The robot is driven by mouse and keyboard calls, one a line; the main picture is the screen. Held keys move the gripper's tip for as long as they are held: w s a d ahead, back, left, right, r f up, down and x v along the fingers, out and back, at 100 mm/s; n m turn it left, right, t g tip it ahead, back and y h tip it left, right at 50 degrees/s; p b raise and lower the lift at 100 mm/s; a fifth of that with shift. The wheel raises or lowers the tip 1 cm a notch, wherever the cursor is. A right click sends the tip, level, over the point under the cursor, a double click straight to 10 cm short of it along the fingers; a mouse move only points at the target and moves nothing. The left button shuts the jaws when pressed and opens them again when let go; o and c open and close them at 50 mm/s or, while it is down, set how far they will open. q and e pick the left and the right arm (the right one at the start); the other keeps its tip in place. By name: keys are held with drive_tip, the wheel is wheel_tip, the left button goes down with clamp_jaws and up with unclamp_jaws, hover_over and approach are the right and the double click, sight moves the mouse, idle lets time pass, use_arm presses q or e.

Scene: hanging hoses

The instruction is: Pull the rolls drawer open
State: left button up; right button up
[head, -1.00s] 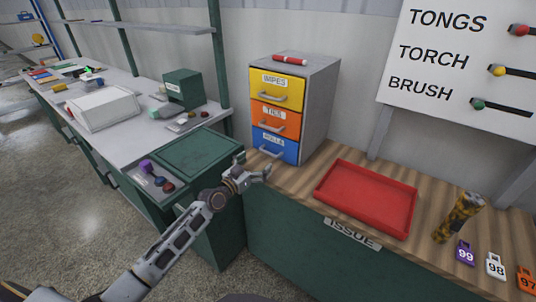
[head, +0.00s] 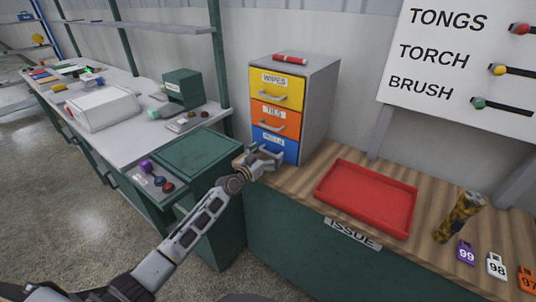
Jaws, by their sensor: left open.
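A grey cabinet (head: 318,107) with three drawers stands on the wooden counter. The yellow WIPES drawer (head: 273,91) is on top and the orange TIES drawer (head: 289,128) is in the middle. The blue ROLLS drawer (head: 286,153) is at the bottom, and all three look closed. My left gripper (head: 268,158) is open right in front of the blue drawer, around or beside its handle; I cannot tell which. The gripper hides much of that handle and the drawer's lower left part. My right gripper is out of view.
A red marker (head: 289,58) lies on the cabinet. A red tray (head: 366,199) sits on the counter (head: 290,182) to the right, with a mottled cylinder (head: 459,217) and number tags beyond it. A green box (head: 200,155) stands left of the counter.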

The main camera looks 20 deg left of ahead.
use_arm(q)
drive_tip(key=shift+w, duration=0.15)
drive_tip(key=shift+c, duration=0.3)
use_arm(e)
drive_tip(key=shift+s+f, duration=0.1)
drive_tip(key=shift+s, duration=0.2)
use_arm(q)
drive_tip(key=c, duration=1.2)
drive_tip(key=shift+f, duration=0.15)
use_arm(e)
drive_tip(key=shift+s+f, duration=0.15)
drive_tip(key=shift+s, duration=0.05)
